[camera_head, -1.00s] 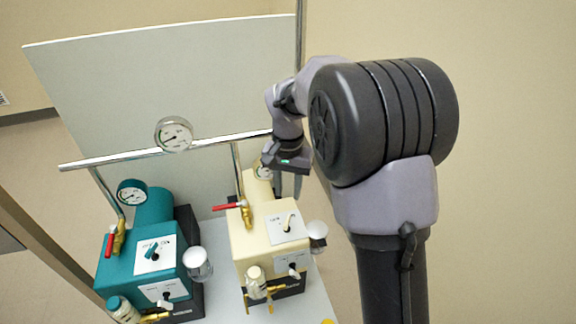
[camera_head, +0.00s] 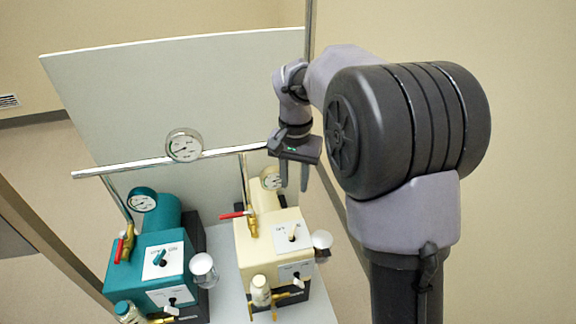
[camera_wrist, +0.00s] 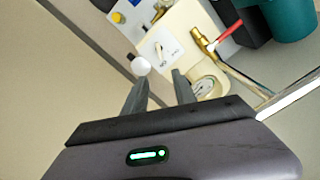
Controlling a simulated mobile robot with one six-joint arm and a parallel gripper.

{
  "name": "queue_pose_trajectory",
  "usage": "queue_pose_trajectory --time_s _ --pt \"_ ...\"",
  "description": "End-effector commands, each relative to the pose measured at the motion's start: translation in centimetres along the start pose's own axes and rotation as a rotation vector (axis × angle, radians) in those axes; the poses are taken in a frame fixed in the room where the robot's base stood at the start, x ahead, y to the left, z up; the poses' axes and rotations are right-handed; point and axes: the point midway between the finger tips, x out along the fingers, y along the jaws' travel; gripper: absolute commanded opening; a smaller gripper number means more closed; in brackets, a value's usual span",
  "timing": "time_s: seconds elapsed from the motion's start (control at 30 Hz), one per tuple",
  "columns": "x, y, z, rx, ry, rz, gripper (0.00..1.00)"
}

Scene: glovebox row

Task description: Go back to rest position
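My gripper (camera_head: 294,187) is up in the air above the back of the cream pump (camera_head: 262,232). Its two fingers are apart with nothing between them, so it is open and empty. In the wrist view the gripper (camera_wrist: 163,83) also shows two separated fingers, with the cream pump (camera_wrist: 180,35) beyond them. My arm is bent, with the gripper hanging down left of the large dark elbow joint. No object is in contact with the fingers in either view.
A teal pump (camera_head: 150,255) stands left of the cream one on a pale bench (camera_head: 228,290). A metal rail (camera_head: 130,167) with a round gauge (camera_head: 184,145) runs behind them, before a grey panel (camera_head: 170,85). An upright post (camera_head: 309,25) stands behind my wrist.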

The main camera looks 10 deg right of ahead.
Motion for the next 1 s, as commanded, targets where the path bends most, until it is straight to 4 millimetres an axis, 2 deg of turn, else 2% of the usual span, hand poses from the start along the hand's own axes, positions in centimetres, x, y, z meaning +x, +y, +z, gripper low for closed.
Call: queue_pose_trajectory --time_s 0.13,0.17,0.23,0.27,0.33,0.4,0.5,0.6,0.73,1.0 --pt "-0.3 0.1 0.3 -0.003 0.006 -0.007 0.33" --pt "-0.6 0.3 0.8 -0.007 0.015 -0.018 0.33" --pt "-2.1 1.1 3.1 -0.024 0.052 -0.060 0.33" --pt "-2.7 1.6 4.7 -0.034 0.075 -0.086 0.33" --pt "-3.8 3.3 9.0 -0.064 0.138 -0.155 0.33" --pt "-3.8 5.0 13.5 -0.092 0.202 -0.221 0.33" --pt "-2.4 7.2 18.9 -0.124 0.288 -0.300 0.33" --pt "-0.5 8.6 22.3 -0.144 0.349 -0.353 0.33" --pt "0.7 9.3 24.1 -0.155 0.385 -0.383 0.33" --pt "0.6 9.3 24.3 -0.156 0.387 -0.385 0.33"
